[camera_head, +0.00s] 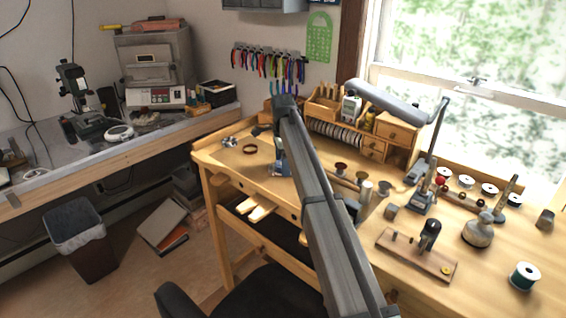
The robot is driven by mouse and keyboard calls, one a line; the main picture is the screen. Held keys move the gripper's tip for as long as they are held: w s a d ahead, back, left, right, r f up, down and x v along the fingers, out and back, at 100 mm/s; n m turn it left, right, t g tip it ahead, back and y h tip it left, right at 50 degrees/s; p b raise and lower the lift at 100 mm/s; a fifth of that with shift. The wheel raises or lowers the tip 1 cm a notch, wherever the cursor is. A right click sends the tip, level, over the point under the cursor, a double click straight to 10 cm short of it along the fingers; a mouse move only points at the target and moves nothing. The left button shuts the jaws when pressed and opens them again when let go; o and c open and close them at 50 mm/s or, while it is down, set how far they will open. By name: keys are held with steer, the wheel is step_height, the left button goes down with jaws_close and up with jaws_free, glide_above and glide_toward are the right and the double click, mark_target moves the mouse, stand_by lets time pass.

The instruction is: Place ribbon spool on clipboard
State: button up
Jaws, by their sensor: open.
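A dark green spool with a white top (525,276) stands upright at the front right of the wooden bench. Several smaller white-topped spools, one of them here (466,181), stand below the window. I cannot tell which of them is the ribbon spool. A brown ring (250,149) lies on the left part of the bench. I cannot make out a clipboard with certainty. My arm crosses the middle of the view, and my gripper (281,172) hangs at its far end over the left part of the bench. It is small, partly hidden and apart from all the spools. I see nothing held in it.
A desk lamp (402,100) and a wooden organizer (392,130) stand behind. Small tools and reels crowd the middle.

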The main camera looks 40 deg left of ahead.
step_height(320, 180, up, 12)
stand_by(0.6)
